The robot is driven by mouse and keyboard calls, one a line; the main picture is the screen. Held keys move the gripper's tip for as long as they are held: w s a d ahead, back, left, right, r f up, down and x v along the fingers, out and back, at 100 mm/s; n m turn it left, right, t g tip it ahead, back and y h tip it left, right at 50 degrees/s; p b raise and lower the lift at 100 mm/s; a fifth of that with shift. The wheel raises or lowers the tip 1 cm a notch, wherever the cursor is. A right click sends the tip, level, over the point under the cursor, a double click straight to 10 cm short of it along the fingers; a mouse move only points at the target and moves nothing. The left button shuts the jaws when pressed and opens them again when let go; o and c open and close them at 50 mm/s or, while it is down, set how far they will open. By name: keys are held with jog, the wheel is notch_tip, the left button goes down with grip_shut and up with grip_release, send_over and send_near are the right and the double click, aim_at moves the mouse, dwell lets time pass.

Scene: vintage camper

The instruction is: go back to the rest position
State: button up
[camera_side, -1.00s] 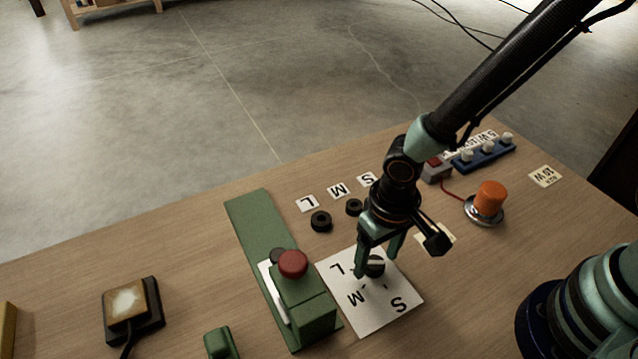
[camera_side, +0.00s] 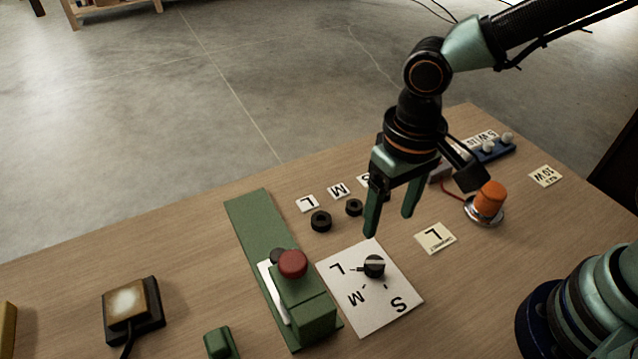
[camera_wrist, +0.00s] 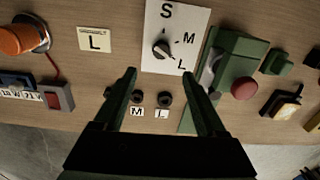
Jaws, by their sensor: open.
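My gripper (camera_side: 390,225) is open and empty, raised above the table behind the dial card. Its two fingers (camera_wrist: 158,72) point toward the table in the wrist view. A black knob (camera_side: 374,266) sits on a white card (camera_side: 392,313) marked S, M and L. The knob (camera_wrist: 161,49) stands clear of the fingers. Its small pointer seems turned toward the L side. My arm extends to the upper right in the side view.
A green fixture with a red button (camera_side: 293,263) stands left of the card. Black rings (camera_side: 321,221) lie by letter tags. An L note (camera_side: 436,238), an orange knob (camera_side: 490,198) and a blue switch strip (camera_side: 488,152) are at right. A lit pad (camera_side: 127,303) is at left.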

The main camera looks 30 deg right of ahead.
jog(key=w+d+r+t, duration=0.1)
jog(key=d+r+t, duration=0.1)
jog(key=d+r, duration=0.4)
jog(key=w+d+r+t, duration=0.1)
jog(key=d+r+t, duration=0.2)
jog(key=d, duration=1)
notch_tip(320, 180, up, 3)
jog(key=shift+w+d+f+m, duration=0.1)
jog(key=shift+w+d+m, duration=0.05)
jog(key=shift+d+m, duration=0.15)
